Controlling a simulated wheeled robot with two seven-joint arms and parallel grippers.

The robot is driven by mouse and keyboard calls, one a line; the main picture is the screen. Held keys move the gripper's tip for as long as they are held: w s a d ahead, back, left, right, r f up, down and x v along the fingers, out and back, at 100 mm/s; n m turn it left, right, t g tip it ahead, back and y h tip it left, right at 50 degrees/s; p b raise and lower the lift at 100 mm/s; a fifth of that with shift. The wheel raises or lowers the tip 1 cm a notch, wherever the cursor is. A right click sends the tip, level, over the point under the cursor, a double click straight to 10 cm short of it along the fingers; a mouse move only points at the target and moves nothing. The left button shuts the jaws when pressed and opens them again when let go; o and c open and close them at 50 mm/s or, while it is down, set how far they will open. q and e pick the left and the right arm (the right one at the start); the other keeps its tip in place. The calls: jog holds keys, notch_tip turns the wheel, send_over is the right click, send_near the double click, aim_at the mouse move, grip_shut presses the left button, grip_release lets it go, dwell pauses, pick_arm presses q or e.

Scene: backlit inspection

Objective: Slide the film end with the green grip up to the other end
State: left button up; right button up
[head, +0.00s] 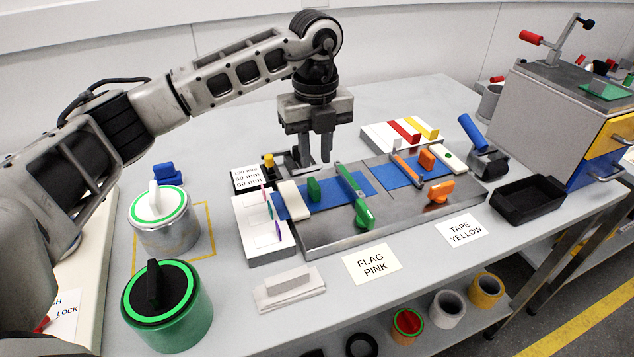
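Two blue film ends lie on a metal plate (345,238). The left film end (335,194) carries an upright green grip (314,190). The right film end (398,177) carries an orange grip (427,160). A strip of bare plate shows between them, with a green bar with a handle (364,215) and an orange bar with a handle (440,191) lying across the work. My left gripper (317,161) points down near the plate's back edge, behind the green grip and apart from it. Its fingers show a narrow gap with nothing between them. My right gripper is out of view.
A white block with coloured tabs (268,238) stands left of the plate, and another (382,137) behind it. A black tray (528,201) is at the right. Two lidded cans (168,318) (166,235) stand at the left. The front table strip holds label cards (371,263).

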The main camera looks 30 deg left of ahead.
aim_at(316, 186)
pick_arm(q)
notch_tip(316, 186, down, 9)
jog(key=shift+r+p, duration=0.2)
jog(key=shift+p, duration=0.25)
grip_shut()
jog(key=shift+w+d+b, duration=0.55)
jog(key=shift+w+d, duration=0.3)
jog(key=shift+w, duration=0.1)
grip_release()
